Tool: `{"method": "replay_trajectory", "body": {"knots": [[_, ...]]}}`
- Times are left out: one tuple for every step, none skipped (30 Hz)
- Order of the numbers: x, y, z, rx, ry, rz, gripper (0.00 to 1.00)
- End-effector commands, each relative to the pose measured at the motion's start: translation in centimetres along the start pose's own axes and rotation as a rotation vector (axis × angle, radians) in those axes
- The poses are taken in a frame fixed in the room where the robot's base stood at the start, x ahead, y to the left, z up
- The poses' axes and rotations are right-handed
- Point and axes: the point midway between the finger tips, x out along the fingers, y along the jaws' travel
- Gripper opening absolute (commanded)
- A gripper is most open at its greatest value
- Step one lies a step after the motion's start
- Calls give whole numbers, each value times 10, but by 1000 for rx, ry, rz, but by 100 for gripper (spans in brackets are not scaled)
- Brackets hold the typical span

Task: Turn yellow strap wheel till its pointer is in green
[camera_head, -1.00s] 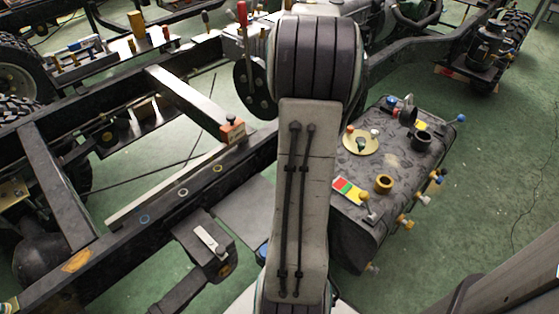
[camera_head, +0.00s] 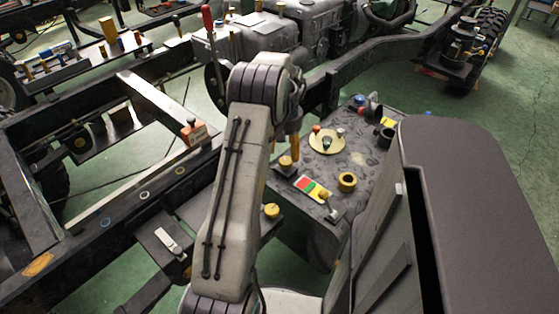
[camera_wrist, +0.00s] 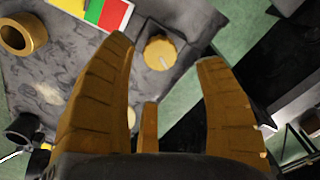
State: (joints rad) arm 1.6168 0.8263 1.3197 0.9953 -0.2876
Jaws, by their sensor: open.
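A round yellow wheel (camera_head: 286,162) sits on a dark plate at the left edge of the dark tank (camera_head: 300,226). In the wrist view the yellow wheel (camera_wrist: 157,50) shows a short pale mark near its edge, pointing down and right. I cannot make out a green zone around it. My gripper (camera_wrist: 166,50) is open and empty, with the wheel between its fingertips in that view. In the head view my gripper (camera_head: 289,149) hangs just above the wheel, and contact is unclear. A red, green and yellow card (camera_wrist: 105,10) lies beside the wheel.
A yellow ring (camera_head: 347,181), a yellow-knobbed lever (camera_head: 325,196) and a round yellow plate (camera_head: 327,141) with small knobs stand on the tank. Another yellow knob (camera_head: 272,211) is nearer. Chassis rails (camera_head: 130,186) run on the left. Green floor shows around.

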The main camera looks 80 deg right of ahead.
Motion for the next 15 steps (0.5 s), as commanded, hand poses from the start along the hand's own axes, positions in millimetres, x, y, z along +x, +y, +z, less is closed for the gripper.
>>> {"method": "replay_trajectory", "body": {"knots": [[8,0,1,0,-3,-1,64],[12,0,1,0,-3,-1,64],[18,-1,1,0,-3,-1,64],[22,-1,1,-1,-4,-1,64],[25,-1,1,-1,-4,-1,64],[30,-1,1,-1,-3,-1,64],[33,-1,1,-1,-2,-1,64],[36,-1,1,-1,-3,-1,64],[40,-1,1,-1,-3,-1,64],[43,-1,1,-1,-2,-1,64],[45,-1,0,-1,-2,0,64],[48,-1,0,-1,-1,0,64],[49,-1,0,-1,-1,0,64],[51,-1,0,-1,-1,0,64],[52,-1,0,-1,-1,0,64]]}}
